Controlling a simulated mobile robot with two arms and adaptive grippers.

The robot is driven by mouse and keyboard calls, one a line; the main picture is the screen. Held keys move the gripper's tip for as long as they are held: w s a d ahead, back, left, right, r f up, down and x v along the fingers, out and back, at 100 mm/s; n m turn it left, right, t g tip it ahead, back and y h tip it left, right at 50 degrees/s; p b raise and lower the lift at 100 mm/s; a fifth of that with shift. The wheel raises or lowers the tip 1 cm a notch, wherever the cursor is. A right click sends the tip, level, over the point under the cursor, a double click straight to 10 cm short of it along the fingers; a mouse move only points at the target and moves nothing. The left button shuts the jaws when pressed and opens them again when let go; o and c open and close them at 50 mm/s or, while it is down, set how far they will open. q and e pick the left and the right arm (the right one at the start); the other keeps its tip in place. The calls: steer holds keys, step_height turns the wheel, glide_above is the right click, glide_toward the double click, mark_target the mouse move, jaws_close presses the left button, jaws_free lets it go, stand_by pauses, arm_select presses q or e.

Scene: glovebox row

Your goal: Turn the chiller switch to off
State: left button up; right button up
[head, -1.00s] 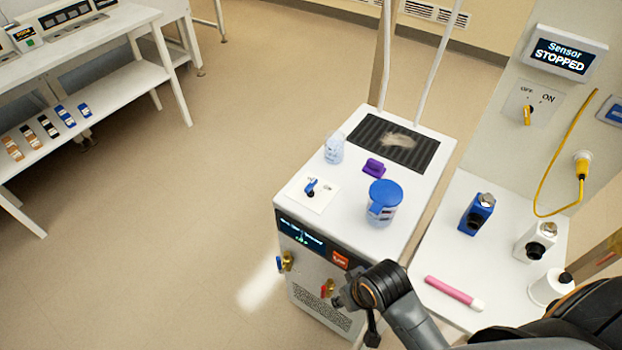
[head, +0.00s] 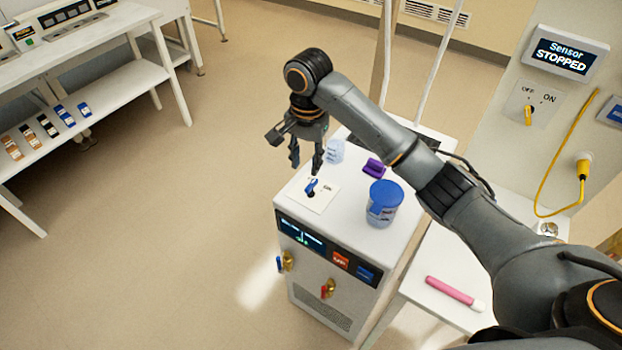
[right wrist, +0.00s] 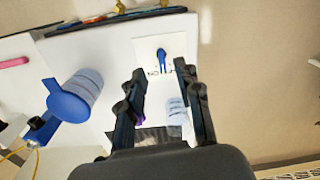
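The chiller (head: 330,262) is a white cabinet with a lit front display. Its switch, a small blue lever (head: 311,186), sits on a white plate on the cabinet's top, near the left front corner. The plate's lettering is too small to tell the setting surely. My right gripper (head: 305,160) is open and empty, pointing down just above and behind the switch. In the right wrist view, the switch (right wrist: 163,56) lies just beyond the gap between the two spread fingertips (right wrist: 161,74), apparently untouched. My left gripper is not in view.
On the chiller top stand a blue-lidded jar (head: 383,204), a purple block (head: 374,168) and a clear beaker (head: 334,151), close to the right fingers. Another OFF/ON switch (head: 528,114) is on the right wall under a "Sensor STOPPED" display (head: 566,54). A pink marker (head: 455,293) lies on the side table.

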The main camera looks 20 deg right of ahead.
mark_target(311, 184)
step_height(311, 184, up, 4)
steer(key=w+d+m, duration=0.2)
step_height(311, 184, down, 14)
steer(key=shift+r+p, duration=0.2)
steer(key=shift+p, duration=0.9)
jaws_close()
